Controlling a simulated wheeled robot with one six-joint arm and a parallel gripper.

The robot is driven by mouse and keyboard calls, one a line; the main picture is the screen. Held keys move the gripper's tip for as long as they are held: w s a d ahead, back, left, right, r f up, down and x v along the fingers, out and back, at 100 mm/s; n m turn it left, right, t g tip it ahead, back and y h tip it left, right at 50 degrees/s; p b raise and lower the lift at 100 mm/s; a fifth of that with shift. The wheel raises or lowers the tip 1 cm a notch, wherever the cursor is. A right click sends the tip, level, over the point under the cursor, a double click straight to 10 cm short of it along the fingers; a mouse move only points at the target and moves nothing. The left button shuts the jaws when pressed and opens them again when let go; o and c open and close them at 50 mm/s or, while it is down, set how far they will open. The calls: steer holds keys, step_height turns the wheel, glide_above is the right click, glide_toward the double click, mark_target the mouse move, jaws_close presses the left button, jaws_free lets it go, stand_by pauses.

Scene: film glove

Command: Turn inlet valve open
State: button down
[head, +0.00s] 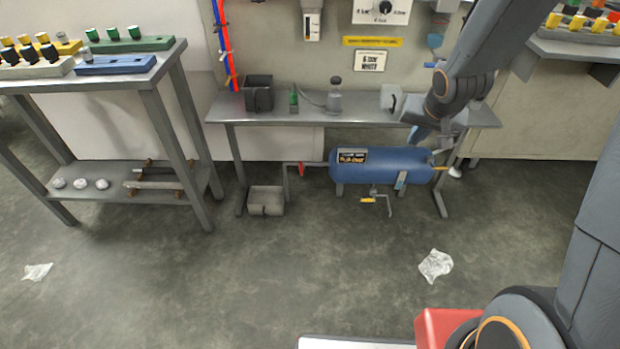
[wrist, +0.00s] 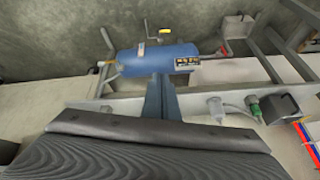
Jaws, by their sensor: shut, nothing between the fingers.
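A blue tank (head: 385,164) with a dark label is mounted low, below the front of the bench. Its left pipe carries a red handle (head: 301,169). A yellow handle (head: 367,200) is on the pipe under the tank, and another yellow handle (head: 440,168) is at the right end. I cannot tell from the pictures which is the inlet valve. My gripper (head: 418,134) is above the tank's right part, shut and empty. In the wrist view the shut fingers (wrist: 160,80) overlap the tank (wrist: 140,60); I cannot tell if they touch it. The red handle (wrist: 223,49) is apart from them.
The grey bench (head: 300,116) holds a dark bin (head: 258,93), a green bottle (head: 294,98) and a grey bottle (head: 334,95). A grey box (head: 266,200) stands on the floor. A shelf table (head: 160,75) is left. Floor in front is mostly clear.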

steer(key=w+a+f+t+y+b, duration=0.1)
steer(key=w+a+f+y+b, duration=0.2)
steer(key=w+f+b, duration=0.3)
steer(key=w+a+f+m+t+y+b, duration=0.1)
steer(key=w+a+f+b, duration=0.4)
steer(key=f, duration=0.8)
steer(key=w+a+f+m+t+y+b, duration=0.1)
steer(key=w+a+f+y+b, duration=0.3)
steer(key=w+f+b, duration=0.4)
steer(key=shift+w+a+f+t+y, duration=0.1)
steer(key=shift+w+f+t+y, duration=0.25)
steer(key=shift+f, duration=0.25)
steer(key=shift+w+f+t+y, duration=0.35)
steer(key=shift+f, duration=0.25)
steer(key=m+g+y+b, duration=0.1)
steer(key=m+y+b, duration=0.1)
steer(key=y+b, duration=0.45)
glide_toward(301, 165)
steer(key=w+a+f+b, duration=0.1)
steer(key=w+a+b, duration=0.2)
steer(key=a+b, duration=0.2)
steer(key=shift+w+f+h+b, duration=0.25)
steer(key=shift+w+h+b, duration=0.1)
steer(key=shift+b, duration=0.75)
